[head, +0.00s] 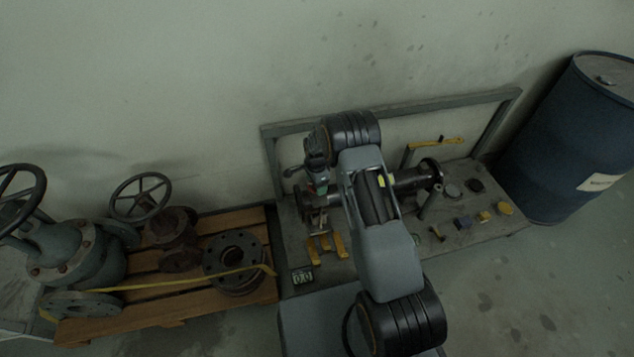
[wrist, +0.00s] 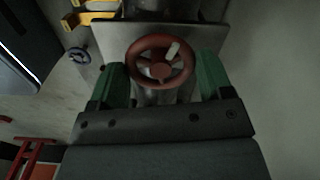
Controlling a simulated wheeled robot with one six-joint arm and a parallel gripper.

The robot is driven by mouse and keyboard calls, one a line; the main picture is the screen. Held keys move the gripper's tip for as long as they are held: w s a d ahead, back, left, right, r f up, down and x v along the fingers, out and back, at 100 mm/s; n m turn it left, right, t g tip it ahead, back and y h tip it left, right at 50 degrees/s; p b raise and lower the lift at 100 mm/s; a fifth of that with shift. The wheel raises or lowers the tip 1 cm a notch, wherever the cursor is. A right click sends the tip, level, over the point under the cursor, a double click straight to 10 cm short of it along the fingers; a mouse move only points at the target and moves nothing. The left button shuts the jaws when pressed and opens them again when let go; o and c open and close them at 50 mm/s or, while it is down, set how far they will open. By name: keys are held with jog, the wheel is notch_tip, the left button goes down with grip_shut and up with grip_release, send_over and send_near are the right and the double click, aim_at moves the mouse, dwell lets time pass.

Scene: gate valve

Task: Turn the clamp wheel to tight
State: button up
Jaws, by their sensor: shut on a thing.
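The clamp wheel (wrist: 134,55) is a red spoked handwheel with a pale mark at its upper right rim, seen in the wrist view. My gripper (wrist: 161,68) has its green fingers on the left and right sides of the wheel, shut on it. I cannot make out the wheel in the head view. A dark pipe piece with a flange (head: 432,172) lies on the bench to the right of my arm.
A blue drum (head: 580,140) stands right; a pallet (head: 150,312) with valve parts stands left.

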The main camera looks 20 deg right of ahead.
jog(key=shift+m, duration=0.7)
jog(key=o, duration=0.9)
jog(key=shift+o, duration=0.2)
notch_tip(320, 180, up, 14)
jog(key=p, duration=0.4)
jog(key=shift+p, duration=0.3)
jog(key=shift+f, duration=0.1)
